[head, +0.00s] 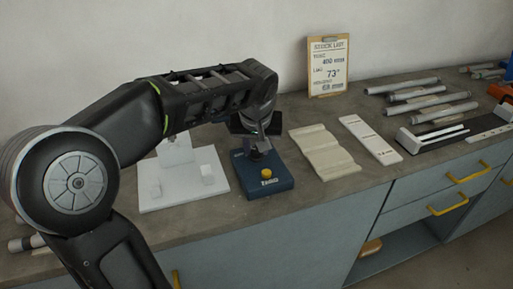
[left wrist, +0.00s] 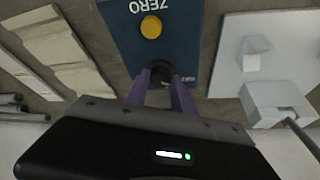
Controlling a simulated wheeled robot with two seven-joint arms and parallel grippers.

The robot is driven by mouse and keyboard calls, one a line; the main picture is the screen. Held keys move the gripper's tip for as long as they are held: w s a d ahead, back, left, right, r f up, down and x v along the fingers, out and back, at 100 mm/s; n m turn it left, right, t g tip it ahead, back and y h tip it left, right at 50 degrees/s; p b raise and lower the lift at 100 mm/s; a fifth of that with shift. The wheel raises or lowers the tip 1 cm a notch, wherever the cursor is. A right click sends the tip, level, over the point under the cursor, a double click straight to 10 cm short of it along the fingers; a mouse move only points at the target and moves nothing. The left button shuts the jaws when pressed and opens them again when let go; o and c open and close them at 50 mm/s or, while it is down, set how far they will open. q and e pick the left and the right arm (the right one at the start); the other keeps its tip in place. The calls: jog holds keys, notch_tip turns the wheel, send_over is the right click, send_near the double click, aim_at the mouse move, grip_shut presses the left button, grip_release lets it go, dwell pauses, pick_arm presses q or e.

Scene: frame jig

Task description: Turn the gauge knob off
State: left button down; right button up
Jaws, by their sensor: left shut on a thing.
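The gauge is a dark blue box (head: 277,183) on the bench, with a yellow button and the word ZERO at its front; it also shows in the left wrist view (left wrist: 190,50). Its black knob (left wrist: 160,70) sits behind the yellow button (left wrist: 151,27). My left gripper (left wrist: 161,84) is above the rear of the box with its purple fingers shut on the knob, one on each side. In the head view the gripper (head: 257,152) partly covers the knob, and the knob's pointing direction cannot be told. My right gripper is not in view.
A white fixture plate (head: 160,200) with small blocks stands left of the gauge. A beige folded sheet (head: 323,155) and a white strip (head: 370,140) lie to the right. Several grey tubes (head: 415,92) lie farther right. A clipboard (head: 328,66) leans on the wall.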

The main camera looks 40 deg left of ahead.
pick_arm(q)
jog(key=c, duration=1.1)
grip_release()
jog(key=shift+r, duration=0.1)
jog(key=v, duration=0.7)
jog(key=shift+s+d+r, duration=0.1)
jog(key=shift+r, duration=0.2)
